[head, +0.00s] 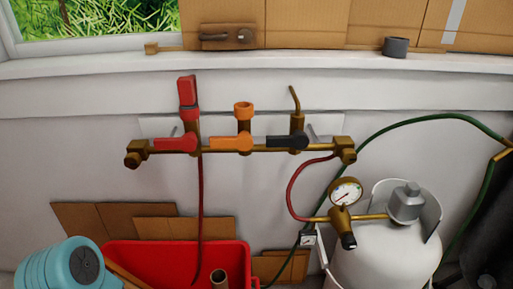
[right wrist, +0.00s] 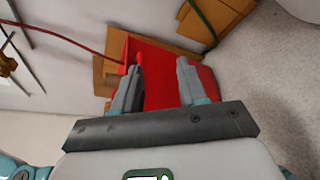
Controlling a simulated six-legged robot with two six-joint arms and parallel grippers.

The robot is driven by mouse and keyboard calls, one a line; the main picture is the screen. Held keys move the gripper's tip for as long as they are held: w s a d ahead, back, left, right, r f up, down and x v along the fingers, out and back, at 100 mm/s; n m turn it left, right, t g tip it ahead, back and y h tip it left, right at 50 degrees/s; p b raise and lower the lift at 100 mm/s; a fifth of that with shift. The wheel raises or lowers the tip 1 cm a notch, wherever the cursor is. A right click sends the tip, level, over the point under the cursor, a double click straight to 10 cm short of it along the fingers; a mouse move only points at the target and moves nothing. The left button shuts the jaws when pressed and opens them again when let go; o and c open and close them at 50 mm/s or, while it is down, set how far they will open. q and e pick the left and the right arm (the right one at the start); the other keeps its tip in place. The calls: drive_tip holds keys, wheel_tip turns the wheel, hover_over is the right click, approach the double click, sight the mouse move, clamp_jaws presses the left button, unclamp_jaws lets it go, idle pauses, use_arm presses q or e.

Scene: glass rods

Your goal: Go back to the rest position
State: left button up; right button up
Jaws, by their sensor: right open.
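My right gripper (right wrist: 160,68) is open in the right wrist view, its two grey fingers apart with nothing held between them. Beyond the fingers is the red bin (right wrist: 158,50), with the floor to its right. A small red piece shows by the tip of the left finger; I cannot tell what it is. Neither gripper shows in the head view. The red bin also shows in the head view (head: 218,257), below the wall manifold, with a brown tube (head: 219,279) in it.
A brass manifold (head: 270,149) with red, orange and black valves is on the white wall. A red hose (head: 201,210) hangs from it toward the bin. A white gas tank (head: 385,262) with a gauge (head: 345,193) and green hose (head: 398,126) is at right. Cardboard (head: 85,222) leans against the wall.

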drive_tip(key=s+a+r+n+g+y+p, duration=0.3)
drive_tip(key=s+a+r+n+g+y, duration=0.1)
drive_tip(key=a+r+n, duration=0.15)
drive_tip(key=s+a+r+n+g+y+p, duration=0.3)
drive_tip(key=s+a+r+n+g+y, duration=0.15)
drive_tip(key=a+n, duration=0.2)
drive_tip(key=s+d+r+n+g+h+p, duration=0.2)
drive_tip(key=s+r+n+g+h+p, duration=0.5)
drive_tip(key=s+n+g+p, duration=0.8)
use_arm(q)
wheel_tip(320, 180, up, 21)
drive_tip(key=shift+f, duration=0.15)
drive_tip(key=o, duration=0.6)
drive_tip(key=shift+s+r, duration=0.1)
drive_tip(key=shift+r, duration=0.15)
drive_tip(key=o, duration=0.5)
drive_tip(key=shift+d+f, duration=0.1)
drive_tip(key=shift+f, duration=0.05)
use_arm(e)
drive_tip(key=w+d+r+n+t+h, duration=0.2)
drive_tip(key=w+r+n+t, duration=0.4)
drive_tip(key=w+n+t, duration=0.3)
drive_tip(key=w+n+h, duration=0.1)
drive_tip(key=w+n, duration=0.2)
drive_tip(key=n, duration=0.2)
